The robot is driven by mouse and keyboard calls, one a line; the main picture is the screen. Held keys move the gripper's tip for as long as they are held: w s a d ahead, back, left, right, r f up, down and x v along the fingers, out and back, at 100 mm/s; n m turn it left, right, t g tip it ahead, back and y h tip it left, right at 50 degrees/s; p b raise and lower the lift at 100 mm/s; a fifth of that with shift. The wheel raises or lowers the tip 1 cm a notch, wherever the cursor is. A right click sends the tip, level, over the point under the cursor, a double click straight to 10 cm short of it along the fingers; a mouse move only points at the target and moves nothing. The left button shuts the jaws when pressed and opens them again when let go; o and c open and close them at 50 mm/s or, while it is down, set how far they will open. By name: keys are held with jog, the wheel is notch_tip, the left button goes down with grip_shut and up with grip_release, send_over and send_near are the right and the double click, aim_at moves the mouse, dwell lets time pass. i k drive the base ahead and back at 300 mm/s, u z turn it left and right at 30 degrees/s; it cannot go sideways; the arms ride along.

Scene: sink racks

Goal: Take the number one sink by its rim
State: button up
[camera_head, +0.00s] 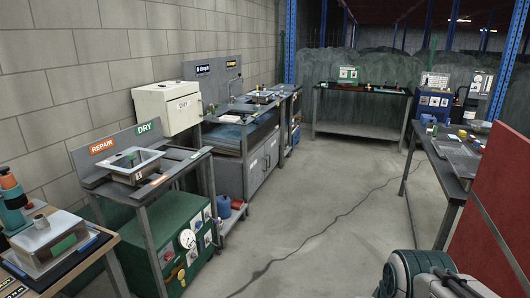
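No sink in view shows a number that I can read clearly as one. A steel sink (122,173) sits on the rack bench under the orange REPAIR and green DRY signs, with a small white tag on its front whose mark is too small to read. Another metal sink-like basin (25,241) with a green patch lies on the near left bench. A small basin (257,94) sits on the far left wash bench, too small to tell its number. My gripper's fingers do not show; only part of my arm shows at the bottom right.
A green machine (182,242) with gauges stands under the rack bench. A red panel (490,190) and a dark table (446,163) stand on the right. The middle floor is open, crossed by a thin dark cable (335,226).

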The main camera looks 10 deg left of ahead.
aim_at(134, 169)
jog(key=u, duration=0.2)
jog(key=i, duration=1.65)
jog(key=u, duration=1.3)
jog(key=i, duration=1.45)
jog(key=u, duration=0.95)
jog(key=i, duration=0.3)
jog(key=u, duration=0.05)
